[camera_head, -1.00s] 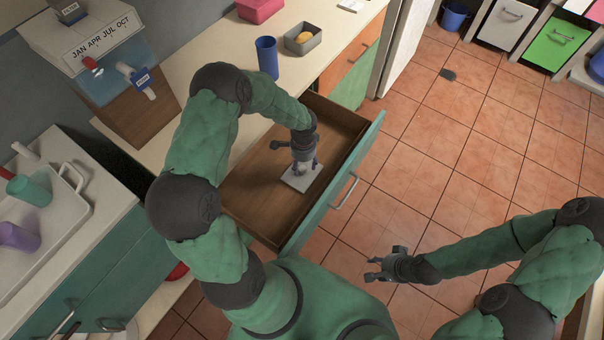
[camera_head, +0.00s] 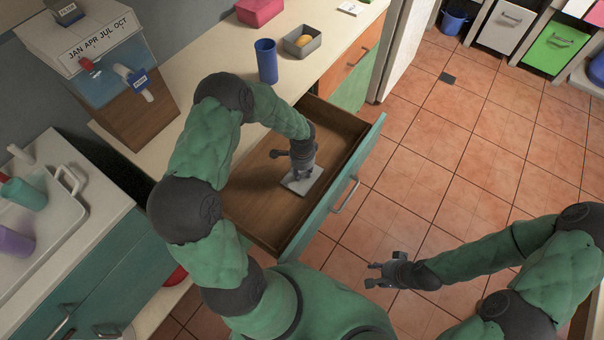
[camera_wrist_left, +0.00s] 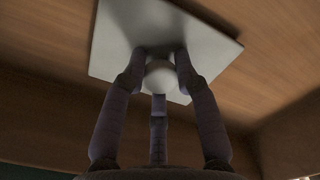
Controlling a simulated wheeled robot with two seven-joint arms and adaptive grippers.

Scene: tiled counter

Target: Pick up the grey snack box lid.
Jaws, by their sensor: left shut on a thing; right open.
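The grey snack box lid (camera_head: 302,182) is a flat light-grey square with a round knob, inside the open drawer (camera_head: 255,205). In the left wrist view, the lid (camera_wrist_left: 115,45) is above the fingers and its pale knob (camera_wrist_left: 161,78) sits between them. My left gripper (camera_head: 300,172) is shut on the lid's knob; its fingers also show in the left wrist view (camera_wrist_left: 160,85). I cannot tell whether the lid touches the drawer floor. My right gripper (camera_head: 372,274) is open and empty over the tiled floor.
The drawer's front panel (camera_head: 335,190) and side walls surround the lid. On the counter behind are a blue cup (camera_head: 266,62), a grey box (camera_head: 303,42) with a yellow thing in it, and a pink box (camera_head: 260,10). A white tray (camera_head: 70,215) with cups stands at left.

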